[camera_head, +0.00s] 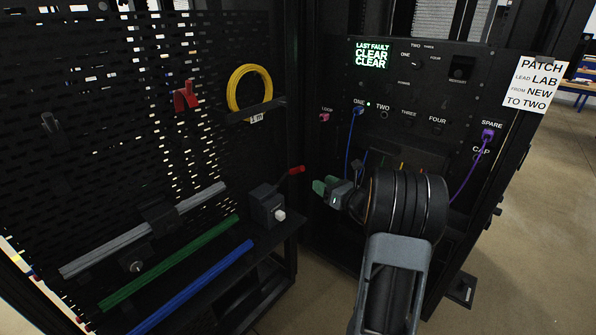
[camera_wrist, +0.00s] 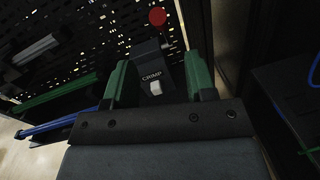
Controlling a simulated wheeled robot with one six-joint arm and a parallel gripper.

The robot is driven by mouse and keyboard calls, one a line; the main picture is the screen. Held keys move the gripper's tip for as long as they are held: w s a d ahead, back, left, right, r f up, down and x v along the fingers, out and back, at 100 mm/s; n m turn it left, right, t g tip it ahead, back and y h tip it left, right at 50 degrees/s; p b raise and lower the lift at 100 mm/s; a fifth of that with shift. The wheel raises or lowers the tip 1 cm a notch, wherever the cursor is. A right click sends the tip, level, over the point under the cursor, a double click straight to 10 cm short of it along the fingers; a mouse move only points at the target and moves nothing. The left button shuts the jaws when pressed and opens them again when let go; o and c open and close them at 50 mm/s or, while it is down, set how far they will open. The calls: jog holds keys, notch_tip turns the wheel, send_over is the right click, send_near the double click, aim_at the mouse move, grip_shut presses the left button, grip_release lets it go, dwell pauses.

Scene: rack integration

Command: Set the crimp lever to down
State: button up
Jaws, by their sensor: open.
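The crimp tool is a dark box (camera_head: 262,207) on the bench's right corner, with a white stub on its front. Its lever ends in a red grip (camera_head: 296,170) and slants up and right from the box in the head view. In the wrist view the box (camera_wrist: 150,70) is marked CRIMP, and the lever's red knob (camera_wrist: 157,17) stands above it. My gripper (camera_head: 324,187) has green fingers and is open and empty, just right of the lever's red end in the head view. In the wrist view the box shows between my fingers (camera_wrist: 156,62); contact cannot be told.
A perforated panel (camera_head: 110,130) stands behind the bench, with a yellow cable coil (camera_head: 250,88) and a red hook (camera_head: 185,97). Grey, green and blue bars lie on the left. A rack panel (camera_head: 420,80) with blue and purple cables stands on the right, close to my arm.

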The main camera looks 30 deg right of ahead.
aim_at(298, 170)
jog(key=x, duration=1.2)
jog(key=shift+f, duration=0.1)
grip_shut()
